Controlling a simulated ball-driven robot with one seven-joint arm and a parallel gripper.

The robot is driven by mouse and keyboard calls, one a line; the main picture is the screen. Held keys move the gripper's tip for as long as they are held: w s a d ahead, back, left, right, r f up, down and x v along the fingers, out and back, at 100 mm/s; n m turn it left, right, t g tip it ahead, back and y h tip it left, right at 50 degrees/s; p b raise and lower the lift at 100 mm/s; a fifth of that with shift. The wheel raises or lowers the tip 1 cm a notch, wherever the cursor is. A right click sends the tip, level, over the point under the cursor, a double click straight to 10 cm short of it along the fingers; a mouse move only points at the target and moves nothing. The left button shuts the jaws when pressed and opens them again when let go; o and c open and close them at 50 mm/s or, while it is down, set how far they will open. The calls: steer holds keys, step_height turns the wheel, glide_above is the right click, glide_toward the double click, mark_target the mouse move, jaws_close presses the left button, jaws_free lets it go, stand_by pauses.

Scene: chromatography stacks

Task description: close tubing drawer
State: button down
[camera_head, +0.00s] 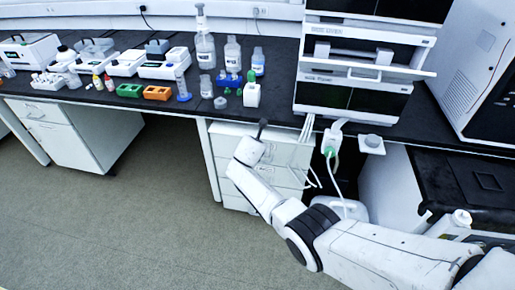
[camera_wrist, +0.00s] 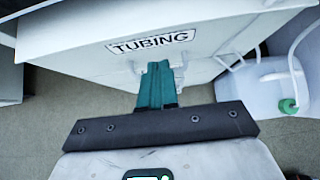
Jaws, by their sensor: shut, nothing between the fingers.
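The tubing drawer (camera_wrist: 90,35) fills the upper part of the wrist view as a white front panel. A "TUBING" label (camera_wrist: 152,42) sits on it. My gripper (camera_wrist: 159,75) has its teal fingers together, empty, with the tips just below the label and over the front. I cannot tell whether they touch it. In the head view my gripper (camera_head: 262,127) is at the white drawer cabinet (camera_head: 225,131) under the bench. My arm hides much of the cabinet's front there, and how far the drawer stands open is unclear.
The black bench top (camera_head: 290,55) holds bottles, an orange rack (camera_head: 157,93) and a green rack (camera_head: 130,90). Stacked instruments (camera_head: 355,60) stand above the cabinet's right. Tubes and a white container (camera_wrist: 265,85) are right of the drawer. Floor (camera_head: 130,215) at left is clear.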

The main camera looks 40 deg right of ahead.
steer(key=p+v, duration=0.2)
steer(key=v, duration=0.6)
steer(key=shift+f+p, duration=0.2)
steer(key=shift+p, duration=0.2)
steer(key=shift+s+a, duration=0.1)
steer(key=shift+a, duration=0.05)
steer(key=s+a+f+m+g+y, duration=0.1)
steer(key=s+a+f+m, duration=0.15)
steer(key=s+m, duration=0.35)
steer(key=s+a+f+m+g+y, duration=0.1)
steer(key=s+a+m+y, duration=0.2)
steer(key=s, duration=0.4)
steer(key=s+a+f+m+g, duration=0.1)
steer(key=s+a+f+m, duration=0.1)
steer(key=s+a+m, duration=0.4)
steer(key=s+a+r+m+y, duration=0.1)
steer(key=s+m, duration=0.4)
steer(key=s, duration=0.5)
steer(key=s+a+r+m+g+y, duration=0.1)
steer(key=s+a+r+m, duration=0.3)
steer(key=s, duration=0.6)
steer(key=shift+s+m+g+y, duration=0.2)
steer(key=shift+m+g+y, duration=0.1)
steer(key=shift+m+y, duration=0.45)
steer(key=shift+r, duration=0.15)
